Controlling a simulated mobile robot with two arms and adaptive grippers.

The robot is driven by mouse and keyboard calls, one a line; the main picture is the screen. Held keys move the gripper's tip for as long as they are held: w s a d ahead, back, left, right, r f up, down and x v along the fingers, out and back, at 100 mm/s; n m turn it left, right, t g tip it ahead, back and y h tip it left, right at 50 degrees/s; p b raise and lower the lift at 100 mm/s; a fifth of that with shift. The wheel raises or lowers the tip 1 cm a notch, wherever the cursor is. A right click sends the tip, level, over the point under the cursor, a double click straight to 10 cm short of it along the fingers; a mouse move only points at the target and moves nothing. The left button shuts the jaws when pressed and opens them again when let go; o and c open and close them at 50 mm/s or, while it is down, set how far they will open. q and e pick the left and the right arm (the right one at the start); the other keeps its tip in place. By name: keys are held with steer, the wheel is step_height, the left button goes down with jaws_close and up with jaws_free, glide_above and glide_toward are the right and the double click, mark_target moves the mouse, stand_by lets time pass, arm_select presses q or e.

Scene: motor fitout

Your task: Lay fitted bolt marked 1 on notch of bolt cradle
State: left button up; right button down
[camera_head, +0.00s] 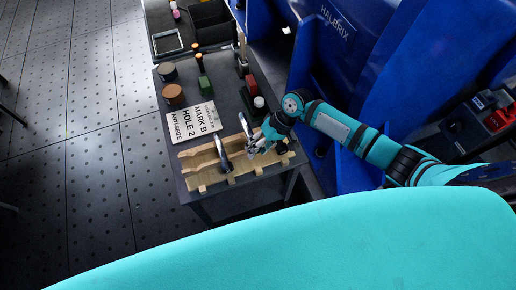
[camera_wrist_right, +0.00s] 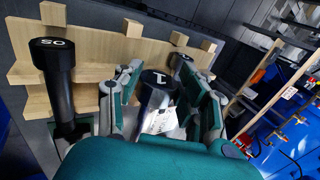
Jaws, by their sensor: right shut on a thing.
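The wooden bolt cradle (camera_head: 199,160) lies near the front of the dark bench, and its pale wood fills the upper left of the wrist view (camera_wrist_right: 100,50). My right gripper (camera_head: 259,146) is over its right part. In the wrist view this gripper (camera_wrist_right: 160,98) is shut on the bolt marked 1 (camera_wrist_right: 157,79), a dark-headed bolt with its mark facing the camera. The fingers hide part of its shank. Whether it touches a notch, I cannot tell. Another black-headed bolt (camera_wrist_right: 53,58), its mark upside down, lies across the cradle to the left. My left gripper is out of view.
A white sign (camera_head: 194,122) reading "MARK B HOLE 2" lies behind the cradle. A blue machine housing (camera_head: 345,60) rises to the right of the bench. Tiled floor is open at left.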

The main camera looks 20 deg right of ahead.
steer(key=shift+w+a+r, duration=0.1)
steer(key=shift+w+a, duration=0.05)
steer(key=shift+p, duration=0.35)
steer(key=shift+f+b, duration=0.9)
steer(key=shift+f, duration=0.4)
steer(key=shift+f+b, duration=1.2)
steer(key=shift+f, duration=0.6)
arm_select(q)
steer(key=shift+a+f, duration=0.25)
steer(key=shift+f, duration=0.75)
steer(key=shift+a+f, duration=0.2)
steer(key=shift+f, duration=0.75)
arm_select(e)
steer(key=shift+f, duration=0.4)
arm_select(q)
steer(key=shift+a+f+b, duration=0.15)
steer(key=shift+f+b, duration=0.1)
steer(key=shift+b, duration=0.2)
arm_select(e)
steer(key=shift+f, duration=0.4)
